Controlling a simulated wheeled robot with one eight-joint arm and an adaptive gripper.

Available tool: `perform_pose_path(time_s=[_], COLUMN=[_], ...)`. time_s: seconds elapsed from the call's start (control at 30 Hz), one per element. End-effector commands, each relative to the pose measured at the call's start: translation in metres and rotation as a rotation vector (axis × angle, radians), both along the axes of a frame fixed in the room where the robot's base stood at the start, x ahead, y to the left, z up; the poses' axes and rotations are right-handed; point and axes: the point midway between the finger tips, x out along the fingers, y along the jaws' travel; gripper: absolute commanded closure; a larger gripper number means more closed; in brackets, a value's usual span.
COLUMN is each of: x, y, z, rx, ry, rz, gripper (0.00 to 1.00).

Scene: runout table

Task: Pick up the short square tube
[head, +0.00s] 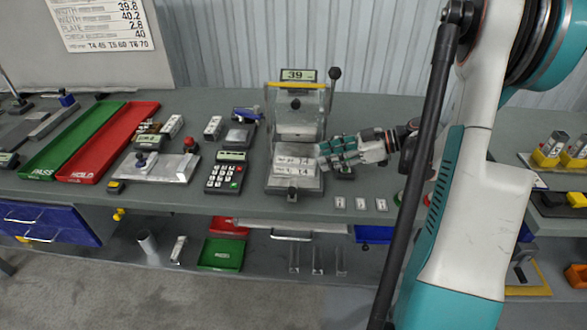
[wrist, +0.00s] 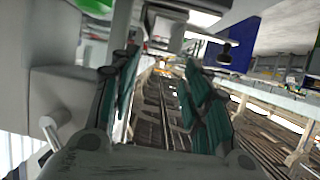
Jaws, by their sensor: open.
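My gripper (head: 322,151) is above the right edge of the grey gauge machine on the table, its teal fingers pointing left. In the wrist view my gripper (wrist: 158,85) has its two teal fingers apart, with nothing between them. On the lower shelf, a small light square-looking tube (head: 178,249) stands at the left, next to a pale round tube (head: 147,242). Several thin clear upright pieces (head: 317,260) stand farther right on that shelf. I cannot tell for certain which is the short square tube. My gripper is well above and away from them all.
The gauge machine (head: 295,181) stands mid-table under a small display reading 39. A keypad (head: 226,177), a red tray (head: 110,143) and a green tray (head: 72,140) lie to its left. Three label cards (head: 361,204) lie near the front edge. A green bin (head: 222,254) is on the lower shelf.

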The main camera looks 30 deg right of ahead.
Motion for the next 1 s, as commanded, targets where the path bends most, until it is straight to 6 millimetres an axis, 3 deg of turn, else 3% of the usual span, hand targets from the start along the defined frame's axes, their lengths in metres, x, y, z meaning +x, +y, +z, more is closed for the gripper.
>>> perform_pose_path(time_s=[0.13,0.43,0.7,0.97,1.0], x=[0.012,0.022,0.043,0.046,0.047], y=[0.016,0.029,0.058,0.061,0.061], z=[-0.009,-0.014,-0.026,-0.026,-0.026], rx=[0.0,0.0,0.0,0.0,0.0], ry=[0.002,0.001,0.002,0.002,0.002], rz=[0.001,0.002,0.001,-0.001,-0.001], gripper=[0.57,0.57,0.57,0.57,0.61])
